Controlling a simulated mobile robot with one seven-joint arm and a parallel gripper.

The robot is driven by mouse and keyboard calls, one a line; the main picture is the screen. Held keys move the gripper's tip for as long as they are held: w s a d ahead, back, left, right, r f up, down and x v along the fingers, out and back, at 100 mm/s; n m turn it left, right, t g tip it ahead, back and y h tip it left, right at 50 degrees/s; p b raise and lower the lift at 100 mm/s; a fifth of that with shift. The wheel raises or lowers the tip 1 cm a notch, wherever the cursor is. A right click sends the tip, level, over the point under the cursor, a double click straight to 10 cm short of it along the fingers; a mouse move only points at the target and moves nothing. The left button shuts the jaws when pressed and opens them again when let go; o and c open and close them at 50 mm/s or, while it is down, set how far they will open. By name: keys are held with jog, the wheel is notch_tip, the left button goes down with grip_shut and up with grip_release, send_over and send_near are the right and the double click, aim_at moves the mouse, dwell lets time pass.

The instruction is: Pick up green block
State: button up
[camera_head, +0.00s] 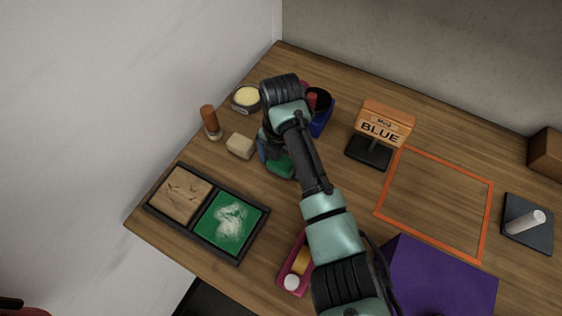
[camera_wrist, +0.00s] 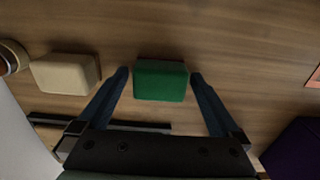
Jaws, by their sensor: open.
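The green block (camera_wrist: 161,80) lies on the wooden table. In the wrist view it sits between the two dark blue fingers of my gripper (camera_wrist: 160,80), with a gap on each side. The fingers are open and hold nothing. In the head view the green block (camera_head: 280,166) is partly hidden under my arm. There my gripper (camera_head: 264,148) is mostly hidden too, with a bluish finger part showing beside the block.
A beige block (camera_head: 240,145) lies left of the green block. A framed tray (camera_head: 236,258) is in front. A blue container (camera_head: 323,120), a "BLUE" sign (camera_head: 382,128) and an orange outlined square (camera_head: 484,210) lie to the right. A purple box (camera_head: 440,275) stands near the front.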

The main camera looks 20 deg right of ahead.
aim_at(281, 161)
jog(key=shift+f, duration=0.15)
jog(key=c, duration=1.3)
notch_tip(281, 161, up, 10)
jog(key=shift+r, duration=0.1)
